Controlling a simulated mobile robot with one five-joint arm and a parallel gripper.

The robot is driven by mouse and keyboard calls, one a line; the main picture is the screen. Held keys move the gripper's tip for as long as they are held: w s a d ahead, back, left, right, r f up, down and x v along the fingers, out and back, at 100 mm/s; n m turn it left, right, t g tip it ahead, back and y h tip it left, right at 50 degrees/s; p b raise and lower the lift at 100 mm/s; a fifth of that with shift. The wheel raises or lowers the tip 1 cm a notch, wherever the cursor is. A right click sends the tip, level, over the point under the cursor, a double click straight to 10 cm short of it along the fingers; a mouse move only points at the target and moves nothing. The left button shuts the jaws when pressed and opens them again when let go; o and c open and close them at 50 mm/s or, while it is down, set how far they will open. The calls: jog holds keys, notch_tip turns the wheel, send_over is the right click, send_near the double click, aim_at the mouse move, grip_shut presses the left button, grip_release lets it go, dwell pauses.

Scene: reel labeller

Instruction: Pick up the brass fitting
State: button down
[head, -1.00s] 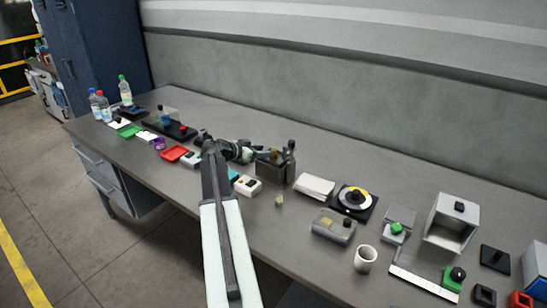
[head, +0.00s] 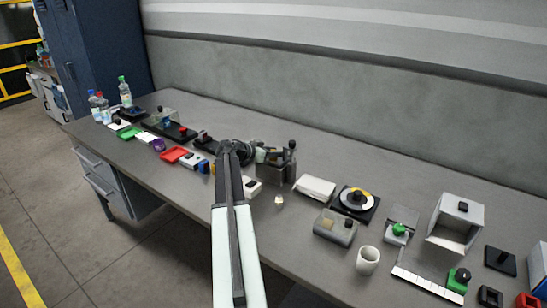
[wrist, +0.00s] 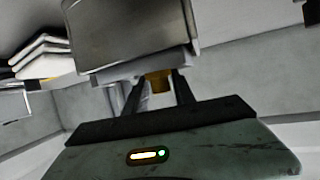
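A small brass-coloured piece (wrist: 158,81), which looks like the brass fitting, shows between and just past my fingertips in the wrist view. It is partly hidden by a grey block above it. My gripper (wrist: 160,90) has its two dark fingers apart, with a gap around the piece; I see no clear contact. The fitting is not clear in the head view.
White pads (head: 315,188), a round dial (head: 355,199), a grey case (head: 335,227) and a cup (head: 368,261) stand to the right. The bench is bare toward the wall.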

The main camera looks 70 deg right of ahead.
dwell(0.3)
jog(key=shift+r+p, duration=0.6)
jog(key=shift+p, duration=0.05)
jog(key=r+p, duration=0.2)
jog(key=r, duration=0.1)
jog(key=shift+a+p, duration=0.4)
jog(key=a, duration=1.5)
jog(key=shift+s+a+r+p, duration=0.15)
jog(key=shift+r+p, duration=0.25)
jog(key=shift+p, duration=0.05)
